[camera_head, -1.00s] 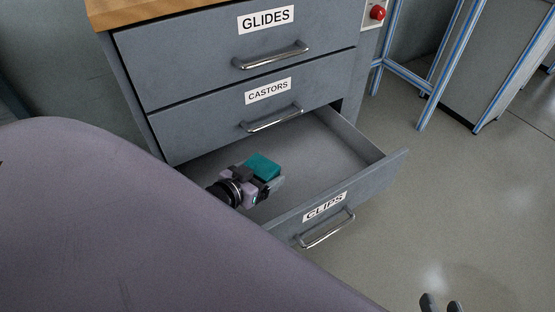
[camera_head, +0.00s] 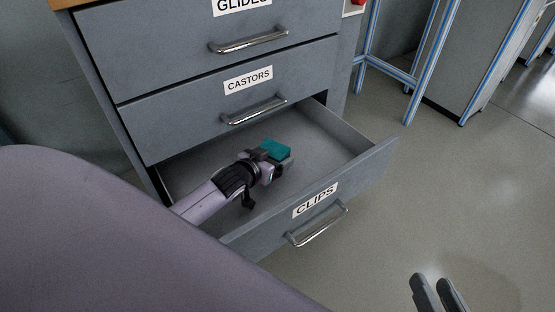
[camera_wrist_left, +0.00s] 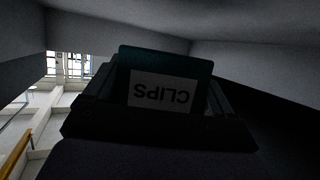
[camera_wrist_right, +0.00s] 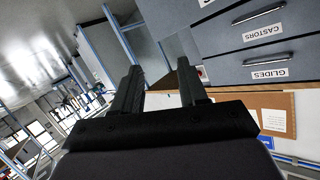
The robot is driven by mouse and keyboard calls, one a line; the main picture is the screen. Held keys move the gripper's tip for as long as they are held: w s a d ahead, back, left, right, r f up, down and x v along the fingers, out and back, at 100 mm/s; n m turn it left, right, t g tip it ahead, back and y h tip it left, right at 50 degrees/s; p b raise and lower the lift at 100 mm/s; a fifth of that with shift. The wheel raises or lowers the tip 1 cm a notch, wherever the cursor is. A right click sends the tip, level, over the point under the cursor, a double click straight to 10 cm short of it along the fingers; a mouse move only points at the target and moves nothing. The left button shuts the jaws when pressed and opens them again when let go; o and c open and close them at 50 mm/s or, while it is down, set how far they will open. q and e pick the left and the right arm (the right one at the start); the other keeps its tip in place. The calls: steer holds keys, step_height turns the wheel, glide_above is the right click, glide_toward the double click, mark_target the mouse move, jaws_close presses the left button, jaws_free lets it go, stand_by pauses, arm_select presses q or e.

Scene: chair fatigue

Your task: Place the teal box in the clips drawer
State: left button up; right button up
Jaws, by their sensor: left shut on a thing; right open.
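The clips drawer (camera_head: 345,152) is pulled open at the bottom of the grey cabinet, with a "CLIPS" label on its front. The teal box (camera_head: 275,149) is within the drawer's opening in the head view. My left gripper (camera_head: 272,162) is shut on it, reaching in from the left. In the left wrist view the box (camera_wrist_left: 165,62) sits between the fingers, dark, with an inverted "CLIPS" label on it. I cannot tell whether the box touches the drawer floor. My right gripper (camera_head: 438,294) is open and empty, outside the drawer at the lower right.
The castors drawer (camera_head: 228,100) and the glides drawer (camera_head: 205,45) above are shut. A blue-edged frame (camera_head: 420,75) stands at the back right. The floor right of the drawer is clear. My left arm covers the lower left.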

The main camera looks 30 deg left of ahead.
arm_select(q)
steer(key=shift+w+f+b, duration=0.7)
steer(key=shift+w+f, duration=0.2)
steer(key=shift+w, duration=0.05)
steer(key=shift+w+f, duration=0.1)
steer(key=shift+w, duration=0.1)
arm_select(e)
steer(key=shift+s+d+n+t, duration=0.15)
steer(key=shift+d+n+t, duration=0.2)
steer(key=shift+d, duration=0.25)
steer(key=shift+f, duration=0.1)
arm_select(q)
steer(key=shift+f+b, duration=0.3)
steer(key=shift+f, duration=0.25)
steer(key=o, duration=1)
steer(key=shift+c, duration=0.2)
arm_select(e)
steer(key=shift+d+h, duration=0.15)
steer(key=shift+h, duration=0.15)
